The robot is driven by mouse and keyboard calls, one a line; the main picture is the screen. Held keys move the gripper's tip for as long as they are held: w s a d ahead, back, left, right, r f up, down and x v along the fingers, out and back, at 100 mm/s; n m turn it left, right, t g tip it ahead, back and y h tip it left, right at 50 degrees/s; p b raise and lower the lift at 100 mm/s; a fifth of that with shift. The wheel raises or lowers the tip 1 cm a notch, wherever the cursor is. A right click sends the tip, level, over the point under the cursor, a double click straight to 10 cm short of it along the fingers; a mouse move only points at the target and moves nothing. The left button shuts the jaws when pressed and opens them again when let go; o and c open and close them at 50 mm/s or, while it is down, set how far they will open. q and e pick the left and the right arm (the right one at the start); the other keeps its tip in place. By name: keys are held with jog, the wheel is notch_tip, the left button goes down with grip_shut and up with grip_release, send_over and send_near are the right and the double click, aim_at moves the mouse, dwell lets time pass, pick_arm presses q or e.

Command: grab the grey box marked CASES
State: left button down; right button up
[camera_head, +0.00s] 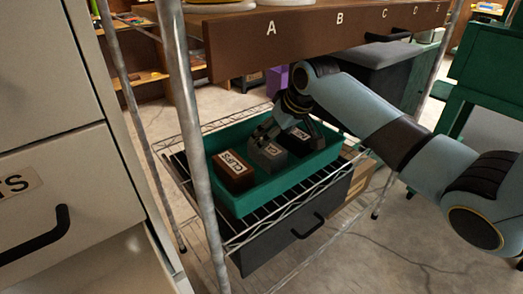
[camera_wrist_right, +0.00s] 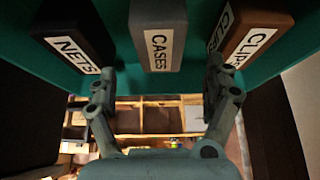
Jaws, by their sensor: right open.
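The grey box marked CASES (camera_head: 268,156) stands in a green tray, between a brown box and a black box. My left gripper is out of view.
The brown box marked CLIPS (camera_head: 233,170) and the black NETS box (camera_wrist_right: 75,38) flank the grey one closely. The green tray (camera_head: 290,183) sits on a wire rack (camera_head: 262,222). A brown shelf board (camera_head: 300,45) and a metal post (camera_head: 186,110) stand close by.

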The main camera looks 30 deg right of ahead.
aim_at(269, 147)
jog(key=b+x, duration=0.1)
jog(key=x, duration=0.1)
jog(key=b+x, duration=0.1)
jog(key=x, duration=0.1)
jog(key=b+x, duration=0.1)
jog(key=x, duration=0.2)
jog(key=shift+s+f, duration=0.3)
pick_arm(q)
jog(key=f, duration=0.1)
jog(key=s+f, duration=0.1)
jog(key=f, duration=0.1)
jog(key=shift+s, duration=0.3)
pick_arm(e)
jog(key=shift+r, duration=0.1)
jog(key=shift+c, duration=0.7)
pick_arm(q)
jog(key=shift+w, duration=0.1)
pick_arm(e)
jog(key=c, duration=1.2)
